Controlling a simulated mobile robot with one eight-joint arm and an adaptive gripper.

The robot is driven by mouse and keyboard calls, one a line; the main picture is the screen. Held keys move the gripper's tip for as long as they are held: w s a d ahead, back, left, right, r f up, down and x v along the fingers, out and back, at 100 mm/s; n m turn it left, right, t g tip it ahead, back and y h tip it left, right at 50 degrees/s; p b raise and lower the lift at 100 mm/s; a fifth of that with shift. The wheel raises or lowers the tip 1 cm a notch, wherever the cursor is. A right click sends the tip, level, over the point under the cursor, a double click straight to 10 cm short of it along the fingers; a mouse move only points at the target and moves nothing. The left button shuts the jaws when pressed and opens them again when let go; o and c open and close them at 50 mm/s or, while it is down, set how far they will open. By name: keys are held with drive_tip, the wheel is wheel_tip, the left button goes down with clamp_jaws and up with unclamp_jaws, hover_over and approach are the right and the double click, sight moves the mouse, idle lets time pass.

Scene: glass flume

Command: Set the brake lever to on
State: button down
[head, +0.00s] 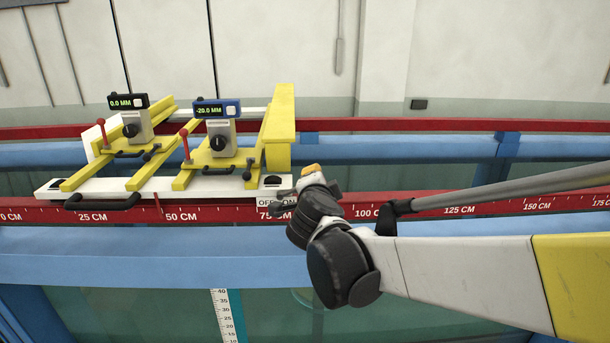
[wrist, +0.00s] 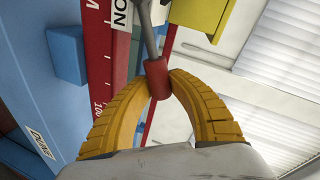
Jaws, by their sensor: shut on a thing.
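The brake lever shows in the wrist view as a grey rod (wrist: 149,32) with a red grip (wrist: 157,80) at its end. My gripper (wrist: 160,84) has its two yellow fingers closed on this red grip. In the head view my gripper (head: 308,178) is at the right end of the white carriage (head: 164,185) and hides most of the lever. The OFF/ON label (head: 268,203) is on the carriage's front edge, partly covered by my gripper. In the wrist view the ON end of the label (wrist: 121,16) is beside the rod. I cannot tell the lever's exact setting.
The carriage bears two yellow frames with gauges, reading 0.0 MM (head: 127,102) and -20.0 MM (head: 217,109), and small red-knobbed levers (head: 185,143). A red scale rail (head: 440,207) and blue beams (head: 150,257) run across the front. A tall yellow upright (head: 282,128) stands behind my gripper.

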idle(0.3)
drive_tip(key=c, duration=1.2)
unclamp_jaws()
drive_tip(key=shift+f, duration=0.1)
drive_tip(key=v, duration=1.2)
drive_tip(key=shift+d+f, duration=0.1)
